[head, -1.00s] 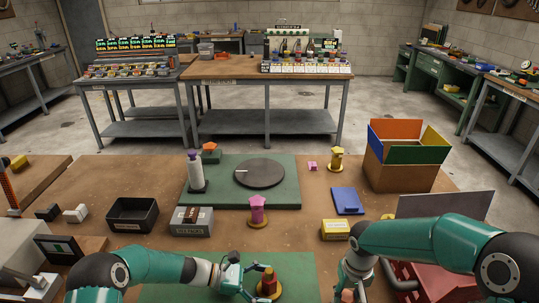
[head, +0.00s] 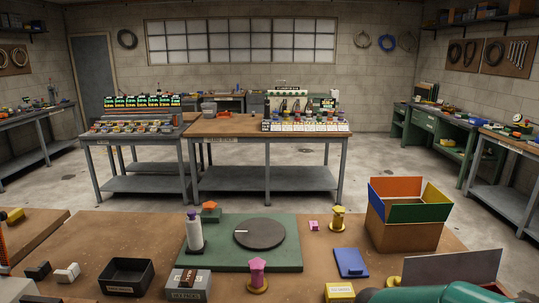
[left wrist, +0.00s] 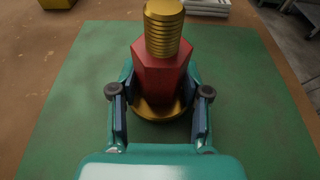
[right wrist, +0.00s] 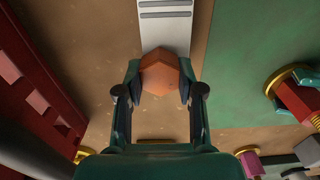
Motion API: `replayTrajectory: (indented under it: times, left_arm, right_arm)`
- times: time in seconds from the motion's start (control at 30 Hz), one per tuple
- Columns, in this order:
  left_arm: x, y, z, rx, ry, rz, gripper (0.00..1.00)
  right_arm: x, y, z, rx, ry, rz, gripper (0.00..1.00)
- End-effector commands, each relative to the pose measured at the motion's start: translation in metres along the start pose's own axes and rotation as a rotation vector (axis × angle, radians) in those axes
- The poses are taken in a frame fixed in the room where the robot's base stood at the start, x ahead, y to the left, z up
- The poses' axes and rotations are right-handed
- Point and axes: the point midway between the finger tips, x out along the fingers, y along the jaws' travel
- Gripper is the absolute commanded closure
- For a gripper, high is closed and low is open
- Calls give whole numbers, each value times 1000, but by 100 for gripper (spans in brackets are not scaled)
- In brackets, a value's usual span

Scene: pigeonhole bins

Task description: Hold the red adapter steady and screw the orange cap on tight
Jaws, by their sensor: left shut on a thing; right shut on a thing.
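The red adapter (left wrist: 163,75) is a hexagonal body with a gold threaded stud (left wrist: 165,32) on top and a round gold flange (left wrist: 157,112) below. It stands upright on a green mat. My left gripper (left wrist: 160,95) is shut around its sides; the stud is bare. In the right wrist view, my right gripper (right wrist: 160,82) is shut on the faceted orange cap (right wrist: 160,72), over brown tabletop left of the mat. The adapter (right wrist: 302,103) shows at that view's right edge, apart from the cap.
A pale slotted piece (right wrist: 166,22) lies past the cap. A red bin (right wrist: 38,85) is at that view's left. In the head view, a black tray (head: 126,279), grey box (head: 188,284), pink knob (head: 257,272) and colourful open box (head: 406,235) stand on the table.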

Motion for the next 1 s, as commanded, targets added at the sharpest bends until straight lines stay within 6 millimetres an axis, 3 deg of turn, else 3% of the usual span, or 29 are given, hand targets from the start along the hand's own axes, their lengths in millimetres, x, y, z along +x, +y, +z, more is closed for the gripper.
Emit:
replayTrajectory:
  times: [0.03, 0.2, 0.77, 0.87, 1.0]
  left_arm:
    - [1, -1, -4, -3, 7, -1, 70]
    - [1, -2, -5, -4, 9, -2, 95]
    - [1, -3, -8, -7, 10, -4, 96]
    - [1, -3, -8, -8, 10, -5, 96]
    - [2, -3, -8, -8, 10, -5, 96]
  right_arm:
    - [0, 0, 0, 0, 0, 0, 100]
    - [1, 0, 0, 0, 0, 0, 100]
    - [-1, -3, -3, -9, 1, 2, 100]
    - [-8, -13, -12, -39, 4, 6, 100]
    - [-30, -43, -32, -125, 9, 16, 100]
